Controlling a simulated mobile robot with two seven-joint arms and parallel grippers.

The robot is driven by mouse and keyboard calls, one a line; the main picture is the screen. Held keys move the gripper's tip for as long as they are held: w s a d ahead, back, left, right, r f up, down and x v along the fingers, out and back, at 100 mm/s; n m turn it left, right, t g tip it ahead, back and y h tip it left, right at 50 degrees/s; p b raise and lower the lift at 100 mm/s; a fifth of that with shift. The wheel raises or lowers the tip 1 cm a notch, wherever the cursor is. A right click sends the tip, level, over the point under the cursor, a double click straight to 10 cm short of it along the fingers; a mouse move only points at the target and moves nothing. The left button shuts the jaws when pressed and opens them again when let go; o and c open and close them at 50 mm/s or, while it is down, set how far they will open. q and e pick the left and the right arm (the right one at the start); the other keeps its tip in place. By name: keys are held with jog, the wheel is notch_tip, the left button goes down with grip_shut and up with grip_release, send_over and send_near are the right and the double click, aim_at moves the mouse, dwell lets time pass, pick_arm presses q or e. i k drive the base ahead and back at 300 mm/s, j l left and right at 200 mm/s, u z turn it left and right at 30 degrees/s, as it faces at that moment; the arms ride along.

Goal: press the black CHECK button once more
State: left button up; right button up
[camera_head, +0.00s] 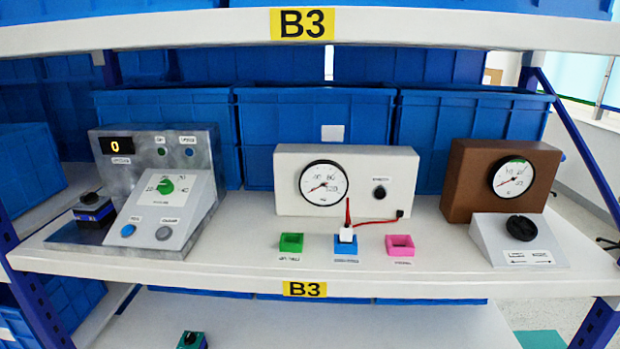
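A black round button (380,192) sits on the front of the light grey box (290,205) in the middle of the shelf, right of a white dial gauge (324,188). The small label above it is too small to read, so I cannot confirm that it says CHECK. Nothing touches the button. Neither of my grippers shows in the head view.
Left is a grey console (203,150) with a display (115,145) reading 0, a green knob and buttons. Right is a brown gauge box (465,180) with a black knob (521,227).

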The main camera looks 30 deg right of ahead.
aim_at(380, 192)
jog(key=z, duration=1.25)
